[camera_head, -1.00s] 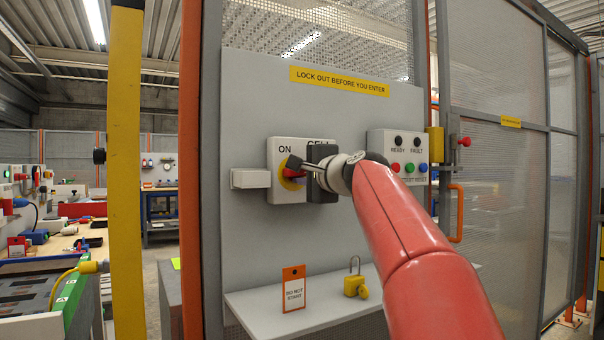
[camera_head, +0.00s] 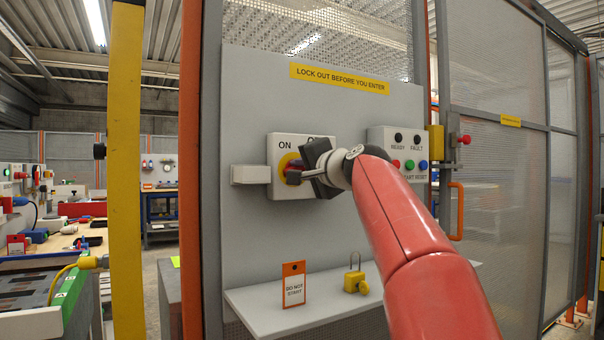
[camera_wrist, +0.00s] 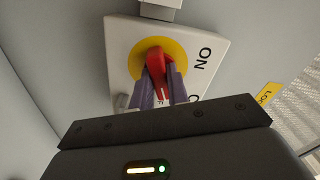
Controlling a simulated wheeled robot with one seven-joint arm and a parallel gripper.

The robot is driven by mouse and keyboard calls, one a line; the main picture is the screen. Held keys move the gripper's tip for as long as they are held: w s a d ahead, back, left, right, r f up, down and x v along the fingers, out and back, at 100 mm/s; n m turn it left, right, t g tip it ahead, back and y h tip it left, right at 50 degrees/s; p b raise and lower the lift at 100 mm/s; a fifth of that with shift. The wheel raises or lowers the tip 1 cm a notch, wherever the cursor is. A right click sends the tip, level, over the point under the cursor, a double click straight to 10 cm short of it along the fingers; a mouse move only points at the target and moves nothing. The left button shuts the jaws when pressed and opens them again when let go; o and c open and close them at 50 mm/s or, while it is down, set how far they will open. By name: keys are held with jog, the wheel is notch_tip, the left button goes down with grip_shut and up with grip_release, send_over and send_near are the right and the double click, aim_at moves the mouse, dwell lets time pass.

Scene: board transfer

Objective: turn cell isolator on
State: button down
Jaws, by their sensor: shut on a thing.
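The cell isolator (camera_head: 275,147) is a pale box on the grey panel with a yellow disc and a red handle (camera_head: 291,172). In the wrist view the isolator box (camera_wrist: 120,40) is close, with the red handle (camera_wrist: 156,66) on the yellow disc. My gripper (camera_head: 298,173) is shut on the red handle; in the wrist view its two fingers (camera_wrist: 160,85) sit on either side of it. My gripper is rolled at a slant and hides part of the box and its lettering.
A button box (camera_head: 378,140) marked READY and FAULT is close to the right of my wrist. Below, a shelf (camera_head: 262,311) holds an orange-edged tag (camera_head: 294,285) and a yellow padlock (camera_head: 355,280). A small pale block (camera_head: 250,175) juts out left of the isolator. A mesh door (camera_head: 495,200) is at the right.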

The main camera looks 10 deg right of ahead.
jog(key=n+b, duration=0.3)
jog(key=n, duration=1)
jog(key=shift+f, duration=0.1)
jog(key=shift+n, duration=0.3)
jog(key=c, duration=1.4)
grip_release()
jog(key=shift+o, duration=0.2)
jog(key=shift+s, duration=0.1)
jog(key=b+v, duration=0.3)
jog(key=v, duration=0.4)
jog(key=shift+s, duration=0.25)
jog(key=shift+d, duration=0.1)
